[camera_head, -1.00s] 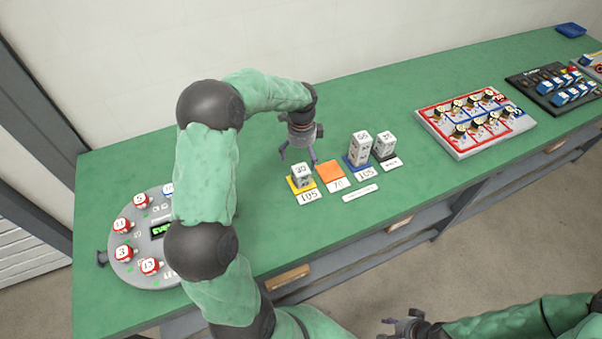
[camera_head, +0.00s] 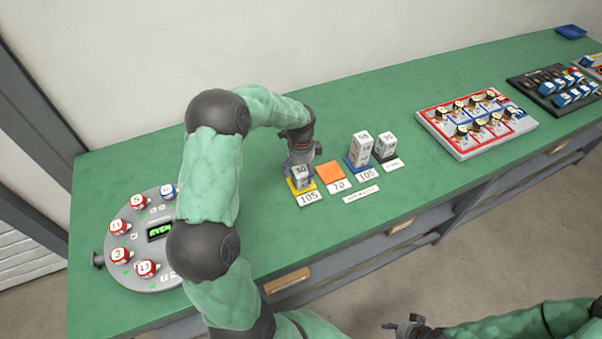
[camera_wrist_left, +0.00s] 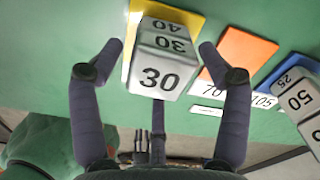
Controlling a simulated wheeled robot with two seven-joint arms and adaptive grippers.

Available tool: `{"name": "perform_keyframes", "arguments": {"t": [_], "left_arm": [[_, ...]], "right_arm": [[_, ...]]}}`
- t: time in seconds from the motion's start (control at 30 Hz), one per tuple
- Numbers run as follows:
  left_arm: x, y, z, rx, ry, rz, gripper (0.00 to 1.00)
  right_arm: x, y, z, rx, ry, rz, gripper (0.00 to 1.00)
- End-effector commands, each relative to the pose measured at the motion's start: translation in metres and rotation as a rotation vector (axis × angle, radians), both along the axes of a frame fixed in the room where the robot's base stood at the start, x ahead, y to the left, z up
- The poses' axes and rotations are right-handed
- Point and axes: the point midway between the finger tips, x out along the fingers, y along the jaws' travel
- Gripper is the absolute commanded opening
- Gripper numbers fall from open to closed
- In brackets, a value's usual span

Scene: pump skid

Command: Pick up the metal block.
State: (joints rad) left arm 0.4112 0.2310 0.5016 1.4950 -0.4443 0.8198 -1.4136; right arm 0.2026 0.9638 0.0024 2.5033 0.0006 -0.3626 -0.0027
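A pale metal block marked 30 (camera_head: 301,183) stands on the yellow pad (camera_head: 291,188) on the green bench. In the left wrist view the block (camera_wrist_left: 161,77) is close below my left gripper (camera_wrist_left: 160,52). A face marked 40 shows behind its 30 faces; I cannot tell if that is a second block. My left gripper (camera_head: 301,176) is open, one finger on each side of the block, with a gap visible on both sides. Taller blocks (camera_head: 360,150) stand on a blue pad, and another block (camera_head: 386,145) on a dark pad. My right gripper (camera_head: 402,327) is at the bottom edge, its fingers unclear.
An empty orange pad (camera_head: 330,173) lies just right of the yellow pad. White number cards (camera_head: 310,199) lie in front. A round grey dial panel (camera_head: 135,262) is at the left and a red-edged switch board (camera_head: 476,122) at the right.

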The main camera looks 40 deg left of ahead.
Motion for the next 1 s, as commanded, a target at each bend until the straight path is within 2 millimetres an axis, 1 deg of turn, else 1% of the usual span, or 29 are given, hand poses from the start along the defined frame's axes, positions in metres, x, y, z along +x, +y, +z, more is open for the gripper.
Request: {"name": "perform_keyframes", "arguments": {"t": [0.03,0.07,0.1,0.17,0.2,0.47,0.63,0.83,0.97,1.0], "left_arm": [[0.000,0.000,0.000,0.000,0.000,0.000,0.50],[0.000,0.000,0.000,0.000,0.000,0.000,0.42],[0.000,0.000,0.000,0.000,0.001,0.000,0.30],[0.000,0.000,0.000,0.000,0.001,0.000,0.14],[0.000,0.000,0.000,0.000,0.001,0.000,0.03],[0.000,0.000,0.001,-0.001,0.002,0.000,0.03],[0.000,0.000,0.010,0.000,0.000,-0.001,0.03],[0.000,-0.001,0.036,0.001,-0.003,0.000,0.03],[-0.011,-0.016,0.058,0.001,-0.004,-0.002,0.03],[-0.014,-0.022,0.066,0.001,-0.004,-0.003,0.03]], "right_arm": [[0.000,0.000,0.000,0.000,0.000,0.000,0.40],[0.000,0.000,0.000,0.000,0.000,0.000,0.40],[0.000,0.000,0.000,0.000,0.000,0.000,0.40],[0.000,0.000,0.000,0.000,0.000,0.000,0.40],[0.000,0.000,0.000,0.000,0.000,0.000,0.40],[0.000,0.000,0.000,0.000,0.000,0.000,0.40],[0.000,0.000,0.003,0.000,0.000,0.000,0.40],[0.000,0.000,0.009,0.000,0.000,0.000,0.40],[0.000,0.000,0.015,0.000,0.000,0.000,0.40],[0.000,0.000,0.017,0.000,0.000,0.000,0.40]]}}
